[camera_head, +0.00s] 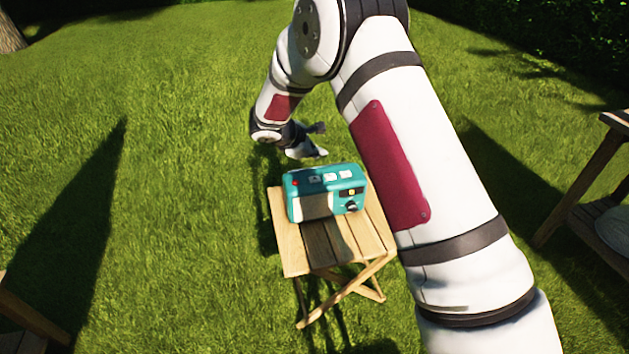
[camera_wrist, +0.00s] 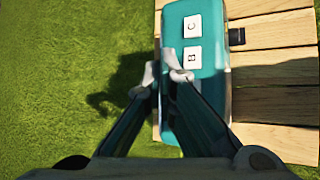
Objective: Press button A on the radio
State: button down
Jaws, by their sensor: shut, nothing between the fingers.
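A teal radio (camera_head: 326,203) stands on a small wooden folding table (camera_head: 293,252). Its top carries white buttons, whose letters are too small to read in the head view. In the wrist view the radio (camera_wrist: 208,102) shows button C (camera_wrist: 192,26) and button B (camera_wrist: 192,57). Button A cannot be made out there; my right finger covers part of the radio's top below B. My gripper (camera_wrist: 165,74) is shut and empty, its tips at the radio's edge near B in the picture. In the head view my gripper (camera_head: 318,153) is just beyond the radio; contact cannot be told.
A dark knob (camera_head: 351,207) is on the radio's front. Open grass surrounds the small table.

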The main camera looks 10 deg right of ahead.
aim_at(316, 180)
jog(key=shift+f+b, duration=1.65)
jog(key=shift+f, duration=1.45)
jog(key=shift+f, duration=0.2)
jog(key=shift+f+b, duration=0.25)
jog(key=shift+b, duration=0.2)
jog(key=shift+f+b, duration=0.35)
jog(key=shift+r, duration=0.15)
jog(key=shift+r+p, duration=0.35)
jog(key=shift+r, duration=0.3)
jog(key=shift+r, duration=0.1)
jog(key=shift+r+p, duration=1.3)
jog(key=shift+r, duration=1.15)
